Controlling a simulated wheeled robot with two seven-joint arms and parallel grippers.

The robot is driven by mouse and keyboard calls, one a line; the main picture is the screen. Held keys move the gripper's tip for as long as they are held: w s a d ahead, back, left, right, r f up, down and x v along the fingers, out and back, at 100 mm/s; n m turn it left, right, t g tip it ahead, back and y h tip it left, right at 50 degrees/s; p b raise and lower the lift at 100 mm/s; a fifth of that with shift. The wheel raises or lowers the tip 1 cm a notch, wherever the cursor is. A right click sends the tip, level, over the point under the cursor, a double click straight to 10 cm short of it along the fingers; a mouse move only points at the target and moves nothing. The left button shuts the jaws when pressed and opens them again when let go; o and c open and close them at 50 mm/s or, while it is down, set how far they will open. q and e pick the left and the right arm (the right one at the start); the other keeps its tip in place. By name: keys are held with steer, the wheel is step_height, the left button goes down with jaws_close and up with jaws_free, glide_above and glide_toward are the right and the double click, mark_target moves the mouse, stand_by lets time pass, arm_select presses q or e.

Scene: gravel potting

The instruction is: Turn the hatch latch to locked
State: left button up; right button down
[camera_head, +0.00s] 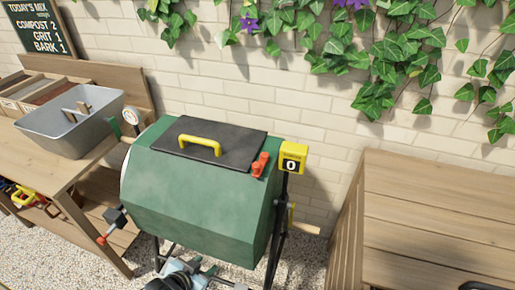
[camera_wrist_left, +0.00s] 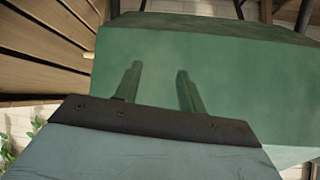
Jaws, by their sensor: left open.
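The red hatch latch (camera_head: 260,165) sits at the right end of the black hatch lid (camera_head: 228,138), on top of the green drum (camera_head: 195,200). The lid lies flat on the drum and has a yellow handle (camera_head: 200,143). My left gripper (camera_head: 204,268) is low in front of the drum, well below the latch and apart from it. In the left wrist view its two green fingers (camera_wrist_left: 158,72) stand apart with nothing between them, facing the drum's green side (camera_wrist_left: 225,65). The latch does not show in that view. My right gripper is not visible.
A yellow counter (camera_head: 293,158) reading 0 stands just right of the latch on a dark post. A grey tub (camera_head: 68,131) rests on the left wooden bench. A wooden bench (camera_head: 435,215) is at right. A red-tipped black lever (camera_head: 115,224) sticks out at the drum's left.

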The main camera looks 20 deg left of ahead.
arm_select(q)
steer(key=w+d+r+t+h+p, duration=0.1)
steer(key=w+d+r+t, duration=0.1)
steer(key=r, duration=0.5)
steer(key=w+d+r+t+h+p, duration=0.1)
steer(key=w+r+p, duration=0.1)
steer(key=r, duration=0.5)
steer(key=m+t+h, duration=0.2)
steer(key=t+h, duration=0.2)
glide_toward(253, 167)
steer(key=x, duration=1.1)
steer(key=shift+d+p, duration=0.15)
steer(key=shift+p, duration=0.15)
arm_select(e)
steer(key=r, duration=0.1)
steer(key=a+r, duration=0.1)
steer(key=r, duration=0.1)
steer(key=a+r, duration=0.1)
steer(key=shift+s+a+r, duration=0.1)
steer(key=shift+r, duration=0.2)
arm_select(q)
steer(key=shift+c, duration=0.4)
jaws_close()
